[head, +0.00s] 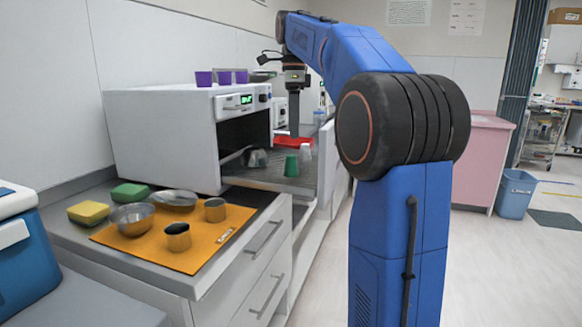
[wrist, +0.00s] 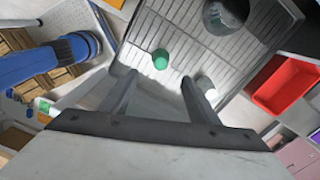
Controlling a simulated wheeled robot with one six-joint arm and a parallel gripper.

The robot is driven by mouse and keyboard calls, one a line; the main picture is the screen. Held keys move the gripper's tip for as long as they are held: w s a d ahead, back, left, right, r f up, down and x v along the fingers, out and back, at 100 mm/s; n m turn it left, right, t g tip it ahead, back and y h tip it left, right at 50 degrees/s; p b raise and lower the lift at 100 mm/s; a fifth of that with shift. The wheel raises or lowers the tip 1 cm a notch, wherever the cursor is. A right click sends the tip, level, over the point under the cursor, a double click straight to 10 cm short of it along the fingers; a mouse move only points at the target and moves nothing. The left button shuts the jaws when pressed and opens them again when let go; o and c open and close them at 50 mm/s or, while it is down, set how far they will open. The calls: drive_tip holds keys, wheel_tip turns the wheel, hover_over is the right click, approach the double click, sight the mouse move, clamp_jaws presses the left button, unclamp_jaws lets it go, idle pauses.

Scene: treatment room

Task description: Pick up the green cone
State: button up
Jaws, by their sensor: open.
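The green cone (head: 291,166) stands upright on a grey ribbed rack in front of the white oven. It shows in the wrist view as a small green round shape (wrist: 160,59), seen from above. My gripper (head: 293,132) points down above the rack area in the head view. In the wrist view my gripper (wrist: 155,85) is open and empty, and the cone lies just beyond its fingertips, roughly between their lines.
A metal bowl (head: 255,157) is on the rack (head: 262,178) left of the cone. A red tray (head: 293,141) is behind. The white oven (head: 160,137) is close on the left, with purple cups (head: 204,78) on top. An orange mat (head: 150,254) holds metal dishes.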

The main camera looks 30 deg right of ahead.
sight(291, 164)
wheel_tip(291, 164, down, 7)
drive_tip(key=shift+r, duration=0.15)
drive_tip(key=shift+w+a+f, duration=0.1)
drive_tip(key=shift+a+f, duration=0.05)
drive_tip(key=shift+f, duration=1.15)
drive_tip(key=shift+w+a+f, duration=0.1)
drive_tip(key=shift+a+f, duration=0.05)
drive_tip(key=shift+f, duration=1.15)
drive_tip(key=c, duration=1.1)
